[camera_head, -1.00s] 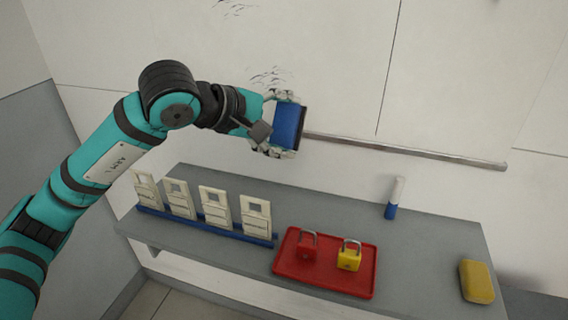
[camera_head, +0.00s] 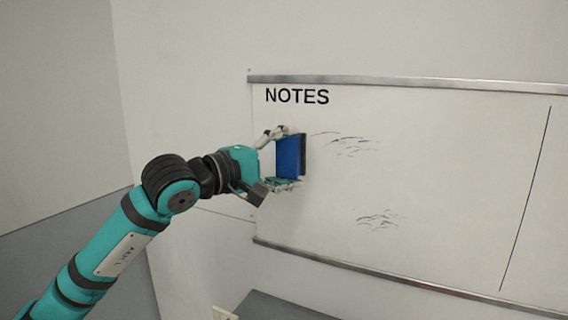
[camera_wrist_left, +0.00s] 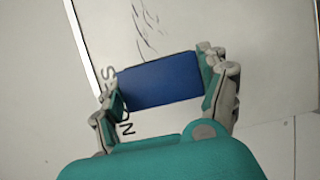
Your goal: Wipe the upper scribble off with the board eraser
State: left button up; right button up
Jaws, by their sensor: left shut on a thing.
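The whiteboard (camera_head: 430,150) hangs on the wall with "NOTES" printed at its top left. The upper scribble (camera_head: 347,143) is a set of faint dark strokes below and right of that word. The lower scribble (camera_head: 378,219) is well below it. My left gripper (camera_head: 283,158) is shut on the blue board eraser (camera_head: 289,157), whose dark pad faces right. The eraser is just left of the upper scribble; I cannot tell whether it touches the board. In the left wrist view the eraser (camera_wrist_left: 159,81) sits between both fingers, with scribble strokes (camera_wrist_left: 146,30) beyond it. My right gripper is not in view.
Metal rails edge the board at the top (camera_head: 400,82) and bottom (camera_head: 370,275). A thin dark vertical line (camera_head: 526,200) runs down the board at the right. A corner of the grey shelf (camera_head: 275,306) shows at the bottom.

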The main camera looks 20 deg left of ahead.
aim_at(314, 146)
pick_arm(q)
jog(key=w+p, duration=0.1)
jog(key=w, duration=0.2)
jog(key=shift+d+r+p, duration=0.15)
jog(key=shift+d+p, duration=0.25)
jog(key=shift+w+p, duration=0.45)
jog(key=shift+w, duration=0.35)
jog(key=shift+w+d, duration=0.15)
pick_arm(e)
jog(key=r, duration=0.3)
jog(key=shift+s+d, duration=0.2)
pick_arm(q)
jog(key=shift+f, duration=0.2)
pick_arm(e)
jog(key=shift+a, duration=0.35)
pick_arm(q)
jog(key=shift+w, duration=0.3)
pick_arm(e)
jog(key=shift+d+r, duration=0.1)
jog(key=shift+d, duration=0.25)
pick_arm(q)
jog(key=shift+w+d, duration=0.15)
jog(key=shift+w, duration=0.5)
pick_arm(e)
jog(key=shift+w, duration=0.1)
